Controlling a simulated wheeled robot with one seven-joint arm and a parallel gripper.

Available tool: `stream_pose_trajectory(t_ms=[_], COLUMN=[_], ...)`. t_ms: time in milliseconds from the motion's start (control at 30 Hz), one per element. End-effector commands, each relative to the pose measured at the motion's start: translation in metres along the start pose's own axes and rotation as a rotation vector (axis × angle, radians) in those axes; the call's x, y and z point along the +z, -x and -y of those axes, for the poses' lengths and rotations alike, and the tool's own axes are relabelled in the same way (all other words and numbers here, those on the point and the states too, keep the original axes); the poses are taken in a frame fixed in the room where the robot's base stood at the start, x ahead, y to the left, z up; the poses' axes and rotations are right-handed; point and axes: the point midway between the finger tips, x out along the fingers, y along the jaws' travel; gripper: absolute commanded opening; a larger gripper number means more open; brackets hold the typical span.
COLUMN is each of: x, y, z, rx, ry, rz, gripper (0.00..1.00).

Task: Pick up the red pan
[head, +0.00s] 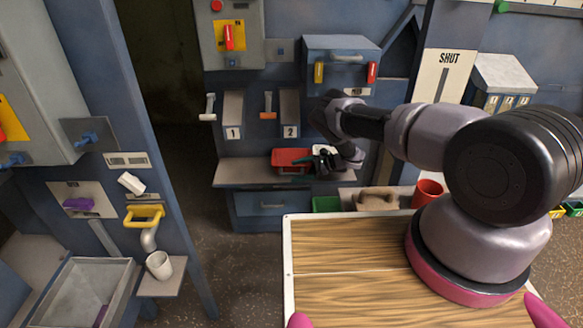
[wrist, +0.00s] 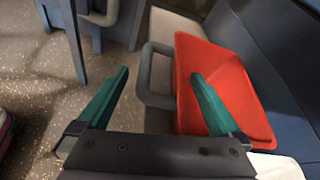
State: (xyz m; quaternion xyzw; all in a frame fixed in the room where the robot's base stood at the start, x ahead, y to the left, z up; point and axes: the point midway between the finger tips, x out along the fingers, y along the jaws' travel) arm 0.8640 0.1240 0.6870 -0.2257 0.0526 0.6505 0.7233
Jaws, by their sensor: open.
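The red pan (head: 291,158) sits on a grey shelf below the numbered slots in the head view. In the wrist view the red pan (wrist: 222,85) is large, with a grey loop handle (wrist: 158,78) on its left side. My gripper (head: 318,163) is at the right end of the pan in the head view. In the wrist view my gripper (wrist: 158,82) has its two green fingers wide apart with nothing held. The handle shows between the fingertips, and the right finger overlaps the pan in the picture. I cannot tell whether it touches.
The shelf (head: 232,173) carries a white item (head: 324,150) to the pan's right. A drawer (head: 262,203) lies below. A green bin (head: 326,204), a tan block (head: 377,199) and a red cup (head: 428,192) stand nearer me. Levers (head: 268,104) hang above the shelf.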

Motion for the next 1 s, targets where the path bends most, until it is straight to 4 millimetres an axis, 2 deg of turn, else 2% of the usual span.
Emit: stream_pose_trajectory(t_ms=[33, 133, 333, 367, 400, 467, 600, 1000], x=[0.000, 0.000, 0.000, 0.000, 0.000, 0.000, 0.000, 0.004], y=[-0.009, -0.018, -0.019, -0.019, -0.019, -0.019, -0.019, -0.017], z=[-0.001, 0.000, 0.001, 0.001, 0.001, 0.001, 0.001, -0.001], rx=[0.002, 0.002, -0.001, -0.001, -0.001, -0.001, -0.001, -0.002], ry=[0.001, 0.001, 0.000, 0.000, 0.000, 0.000, 0.000, 0.001], rz=[0.000, 0.000, 0.000, 0.000, 0.000, 0.000, 0.000, 0.000], gripper=[1.00, 1.00, 1.00, 0.92, 0.77, 0.54, 0.01, 0.00])
